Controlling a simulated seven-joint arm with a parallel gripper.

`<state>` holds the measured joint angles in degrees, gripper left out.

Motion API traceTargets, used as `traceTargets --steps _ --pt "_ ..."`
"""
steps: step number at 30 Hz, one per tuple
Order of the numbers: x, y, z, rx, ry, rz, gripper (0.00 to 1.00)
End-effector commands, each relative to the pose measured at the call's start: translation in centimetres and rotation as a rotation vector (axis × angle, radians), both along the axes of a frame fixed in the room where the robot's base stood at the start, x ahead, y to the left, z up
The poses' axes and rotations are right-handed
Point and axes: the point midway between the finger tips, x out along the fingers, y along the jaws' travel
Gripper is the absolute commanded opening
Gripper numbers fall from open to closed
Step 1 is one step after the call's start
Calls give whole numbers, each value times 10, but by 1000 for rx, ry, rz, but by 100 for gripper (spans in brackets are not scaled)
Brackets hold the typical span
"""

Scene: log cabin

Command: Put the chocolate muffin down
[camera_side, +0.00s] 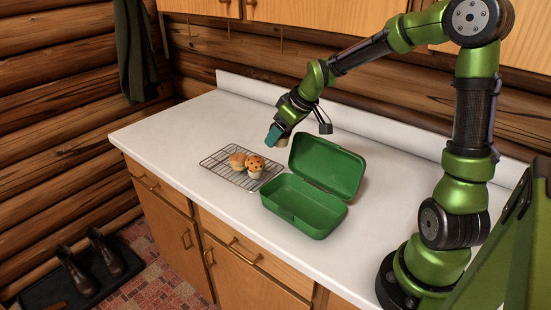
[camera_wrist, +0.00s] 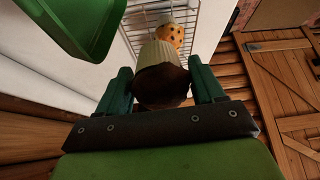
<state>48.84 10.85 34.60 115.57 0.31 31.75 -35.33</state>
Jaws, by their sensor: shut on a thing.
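My gripper (camera_side: 277,136) is above the counter, behind the green lunch box and to the right of the wire rack. In the wrist view my gripper (camera_wrist: 163,85) is shut on the chocolate muffin (camera_wrist: 162,86), which has a dark top and a pale paper wrapper. Its wrapper also shows just under the fingers in the side view (camera_side: 283,143). The muffin appears to be in the air. The wire rack (camera_side: 217,163) carries a plain golden muffin (camera_side: 237,160) and a chocolate-chip muffin (camera_side: 255,165) side by side.
The open green lunch box (camera_side: 300,212) stands on the white counter (camera_side: 180,126), lid raised, and looks empty. The left part of the counter is clear. A low backsplash (camera_side: 380,145) runs along the wall.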

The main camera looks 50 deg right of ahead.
Motion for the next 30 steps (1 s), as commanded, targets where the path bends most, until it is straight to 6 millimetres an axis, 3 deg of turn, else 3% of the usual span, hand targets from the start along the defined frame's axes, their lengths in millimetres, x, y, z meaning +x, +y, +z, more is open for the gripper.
traceTargets --steps 3,9,18,30 --pt "-27 18 -21 0 4 29 60" --pt "-48 38 -45 2 3 75 60" --pt "-47 39 -94 6 5 82 60" --pt "-47 37 -142 6 5 79 60"
